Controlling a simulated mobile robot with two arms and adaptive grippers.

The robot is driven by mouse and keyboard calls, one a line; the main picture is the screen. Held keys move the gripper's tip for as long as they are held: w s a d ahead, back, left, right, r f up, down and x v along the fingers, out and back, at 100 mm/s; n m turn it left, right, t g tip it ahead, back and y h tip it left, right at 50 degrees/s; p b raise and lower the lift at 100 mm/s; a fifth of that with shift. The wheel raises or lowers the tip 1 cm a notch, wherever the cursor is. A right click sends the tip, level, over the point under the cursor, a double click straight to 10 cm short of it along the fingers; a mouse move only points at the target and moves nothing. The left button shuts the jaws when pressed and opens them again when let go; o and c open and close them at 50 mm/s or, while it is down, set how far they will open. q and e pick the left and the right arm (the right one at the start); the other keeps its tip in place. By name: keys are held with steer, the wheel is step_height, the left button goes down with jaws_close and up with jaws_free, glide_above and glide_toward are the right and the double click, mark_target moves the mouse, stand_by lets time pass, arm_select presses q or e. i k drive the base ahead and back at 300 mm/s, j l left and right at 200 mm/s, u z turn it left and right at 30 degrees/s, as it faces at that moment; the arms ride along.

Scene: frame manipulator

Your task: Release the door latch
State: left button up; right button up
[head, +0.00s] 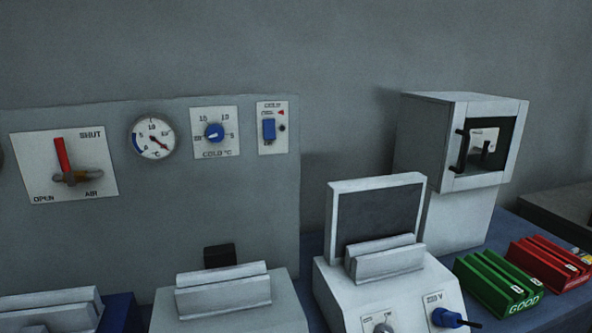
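A pale grey box cabinet (420,145) stands at the right on a pedestal. Its front is a light-framed door with a dark window (497,139). A black upright handle (462,151) sits at the left side of the door. A second dark, lever-like shape (487,152) shows in the window area; I cannot tell whether it is the latch or something behind the glass. The door looks closed against the cabinet. Neither of my grippers is in view.
A grey panel at the left carries a red lever (62,155), a round gauge (153,137), a blue knob (214,132) and a blue switch (269,129). A screen unit (378,220) stands left of the cabinet. Green (497,283) and red (550,263) racks sit in front.

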mark_target(483, 150)
steer(key=l+u, duration=0.15)
steer(key=l, duration=0.35)
steer(key=l+u, duration=0.15)
steer(key=l, duration=0.35)
steer(key=k+l+u, duration=0.1)
steer(key=l, duration=0.35)
steer(key=l+u, duration=0.15)
steer(key=l, duration=0.35)
steer(key=k+l+u, duration=0.15)
steer(key=l, duration=0.3)
steer(key=k+l+u, duration=0.15)
steer(key=l, duration=0.3)
steer(key=k+l+u, duration=0.15)
steer(key=l, duration=0.3)
